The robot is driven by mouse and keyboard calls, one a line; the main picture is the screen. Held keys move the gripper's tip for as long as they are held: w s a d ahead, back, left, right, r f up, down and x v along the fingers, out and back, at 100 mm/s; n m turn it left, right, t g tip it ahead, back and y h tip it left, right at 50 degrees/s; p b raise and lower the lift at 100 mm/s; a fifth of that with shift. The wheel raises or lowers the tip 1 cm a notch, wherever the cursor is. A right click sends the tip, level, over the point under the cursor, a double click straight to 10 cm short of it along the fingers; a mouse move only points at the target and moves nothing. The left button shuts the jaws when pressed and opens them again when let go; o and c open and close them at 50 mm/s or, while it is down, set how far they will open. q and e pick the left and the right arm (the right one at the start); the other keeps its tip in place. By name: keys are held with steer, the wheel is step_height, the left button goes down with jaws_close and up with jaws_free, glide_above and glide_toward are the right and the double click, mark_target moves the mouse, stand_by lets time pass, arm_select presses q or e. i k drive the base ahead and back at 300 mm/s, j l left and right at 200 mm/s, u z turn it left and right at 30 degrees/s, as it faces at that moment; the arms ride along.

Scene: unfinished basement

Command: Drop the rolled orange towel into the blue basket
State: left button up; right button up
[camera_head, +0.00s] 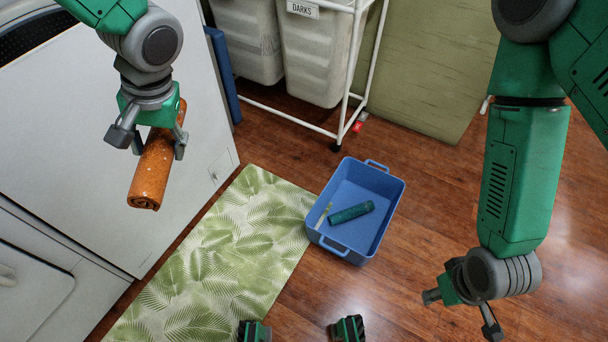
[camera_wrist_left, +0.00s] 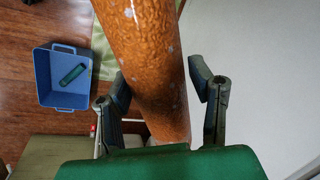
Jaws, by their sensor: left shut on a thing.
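The rolled orange towel (camera_head: 152,175) is between the fingers of my left gripper (camera_head: 150,146), which is shut on it at the upper left. The roll hangs tilted in the air, in front of the white appliance. In the left wrist view the towel (camera_wrist_left: 150,60) runs between the two fingers (camera_wrist_left: 165,92). The blue basket (camera_head: 366,236) stands on the wood floor, lower and to the right of the towel. It also shows in the wrist view (camera_wrist_left: 46,78). My right gripper (camera_head: 462,308) is open and empty, right of the basket.
A dark green roll (camera_head: 351,212) and a thin pale item (camera_head: 324,215) lie in the basket. A leaf-patterned mat (camera_head: 235,245) lies left of it. A white-framed laundry cart (camera_head: 318,50) stands behind. The white appliance (camera_head: 110,130) fills the left side.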

mark_target(355, 239)
steer(key=l+z, duration=0.2)
steer(key=z, duration=0.25)
steer(key=i+l+z, duration=0.15)
steer(key=z, duration=0.25)
steer(key=i+l+z, duration=0.15)
steer(key=z, duration=0.3)
steer(key=i+l, duration=0.3)
steer(key=i, duration=0.05)
